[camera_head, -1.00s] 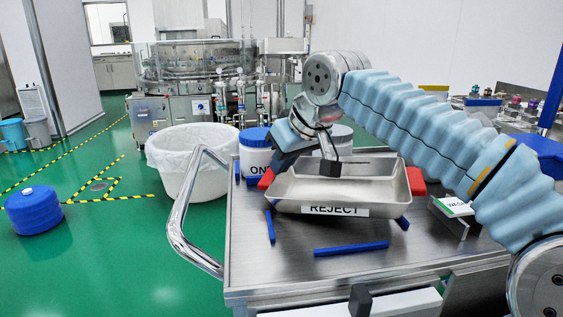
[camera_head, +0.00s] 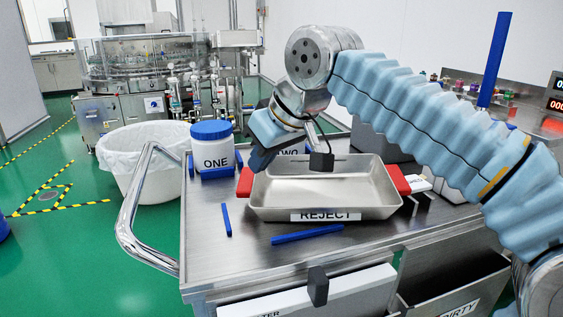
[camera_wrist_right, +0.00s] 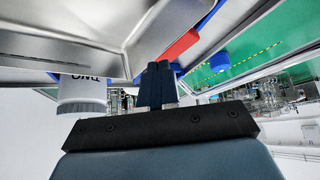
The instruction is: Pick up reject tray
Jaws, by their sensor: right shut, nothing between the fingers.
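The reject tray (camera_head: 325,205) is a shallow metal pan with a REJECT label on its front, resting on the steel cart top. It has a red handle at its left end (camera_head: 245,183) and another at its right end (camera_head: 398,180). My right gripper (camera_head: 259,160) is shut and empty, pointing down just above the tray's left end, near the left red handle. In the right wrist view its dark fingers (camera_wrist_right: 155,84) are together, close to the red handle (camera_wrist_right: 180,46) and the tray's wall (camera_wrist_right: 100,50); I cannot tell whether they touch. My left gripper is not in view.
White tubs labelled ONE (camera_head: 212,152) and TWO (camera_head: 293,149) stand behind the tray. Blue strips (camera_head: 307,234) lie on the cart in front and left of it. A curved metal push handle (camera_head: 132,212) edges the cart's left side. A lined white bin (camera_head: 150,160) stands beyond.

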